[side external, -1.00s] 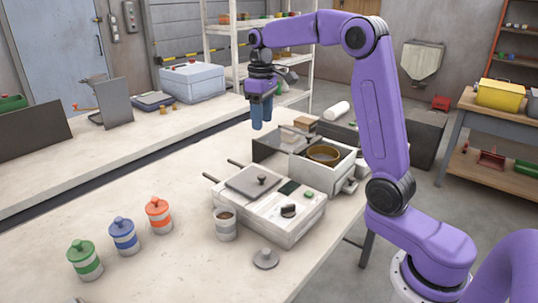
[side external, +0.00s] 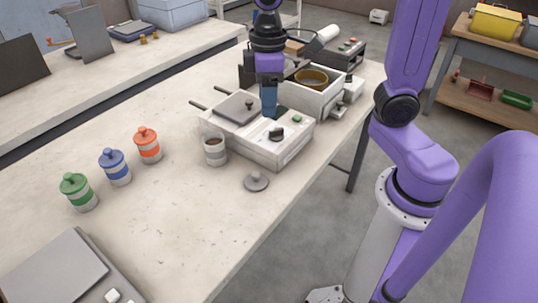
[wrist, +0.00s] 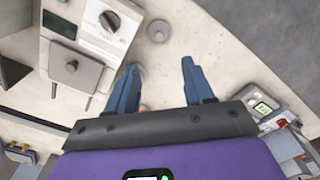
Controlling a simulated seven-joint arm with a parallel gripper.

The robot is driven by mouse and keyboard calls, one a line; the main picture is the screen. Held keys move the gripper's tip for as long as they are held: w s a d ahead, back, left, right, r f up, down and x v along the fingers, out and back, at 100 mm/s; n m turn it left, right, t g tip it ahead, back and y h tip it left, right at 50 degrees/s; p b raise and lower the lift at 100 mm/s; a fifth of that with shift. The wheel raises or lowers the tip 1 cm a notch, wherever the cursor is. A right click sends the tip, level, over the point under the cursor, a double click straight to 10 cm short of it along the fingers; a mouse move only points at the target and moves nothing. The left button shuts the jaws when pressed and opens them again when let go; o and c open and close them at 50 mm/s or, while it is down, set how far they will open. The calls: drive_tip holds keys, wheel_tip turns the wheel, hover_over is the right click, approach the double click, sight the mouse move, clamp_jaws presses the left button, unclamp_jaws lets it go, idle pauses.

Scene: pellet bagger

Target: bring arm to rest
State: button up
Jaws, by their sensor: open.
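My gripper (side external: 268,103) hangs fingers down over the grey-white bagger machine (side external: 285,150) in the side view. Its two blue fingers are apart with nothing between them, as the wrist view also shows (wrist: 160,65). The machine has a flat lid plate (side external: 236,108), a black knob (side external: 276,134) and a green button (side external: 297,118). In the side view the fingers hide part of its top, and I cannot tell the exact gap below them. My arm is bent, with its upper part out of the picture.
An open cup with brown contents (side external: 215,151) and a loose grey lid (side external: 256,182) sit in front of the machine. Green (side external: 79,191), blue (side external: 115,167) and orange (side external: 148,146) canisters stand left. A box with a brown ring (side external: 312,77) stands behind.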

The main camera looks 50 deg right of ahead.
drive_tip(key=s+d+f+n, duration=0.1)
drive_tip(key=s+f+n, duration=0.1)
drive_tip(key=s, duration=0.6)
drive_tip(key=s+f+n, duration=0.2)
drive_tip(key=s+f, duration=0.1)
drive_tip(key=s, duration=0.6)
drive_tip(key=shift+d, duration=0.35)
